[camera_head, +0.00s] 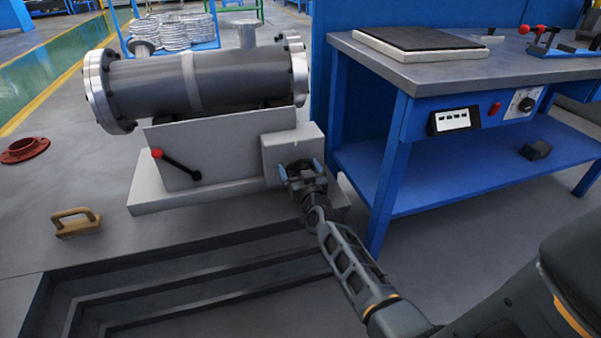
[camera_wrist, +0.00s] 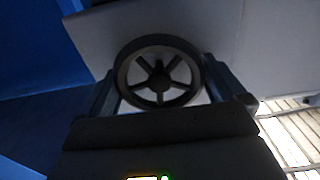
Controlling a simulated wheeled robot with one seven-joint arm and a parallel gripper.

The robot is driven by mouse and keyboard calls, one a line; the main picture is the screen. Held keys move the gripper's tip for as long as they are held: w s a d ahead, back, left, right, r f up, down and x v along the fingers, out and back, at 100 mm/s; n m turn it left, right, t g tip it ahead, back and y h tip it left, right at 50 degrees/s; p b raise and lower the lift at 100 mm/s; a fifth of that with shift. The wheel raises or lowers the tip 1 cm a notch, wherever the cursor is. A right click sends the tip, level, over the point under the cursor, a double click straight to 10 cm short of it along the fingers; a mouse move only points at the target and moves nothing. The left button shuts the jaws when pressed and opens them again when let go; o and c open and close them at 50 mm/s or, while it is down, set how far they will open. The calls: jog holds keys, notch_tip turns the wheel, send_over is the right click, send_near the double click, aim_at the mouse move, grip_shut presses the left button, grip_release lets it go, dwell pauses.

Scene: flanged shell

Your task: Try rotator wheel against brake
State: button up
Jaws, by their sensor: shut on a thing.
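The rotator wheel (camera_wrist: 158,46) is a dark spoked handwheel on a light grey housing in the wrist view. My gripper (camera_head: 300,168) is shut on it, with one finger at each side of the rim. In the head view the gripper mostly hides the wheel, at the right end of the grey rotator base (camera_head: 225,146). A black lever with a red knob (camera_head: 157,153), which looks like the brake, slants down to the right on the front of the base. The flanged grey shell (camera_head: 150,86) lies level on top.
A blue workbench (camera_head: 400,115) stands close to the right of my gripper. A tan handled block (camera_head: 76,222) and a red flange (camera_head: 24,150) lie on the grey platform at the left. Platform steps (camera_head: 190,290) are in front.

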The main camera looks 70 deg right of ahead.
jog(key=shift+n+p, duration=0.45)
jog(key=shift+n, duration=0.75)
jog(key=shift+m, duration=1.2)
jog(key=o, duration=1.2)
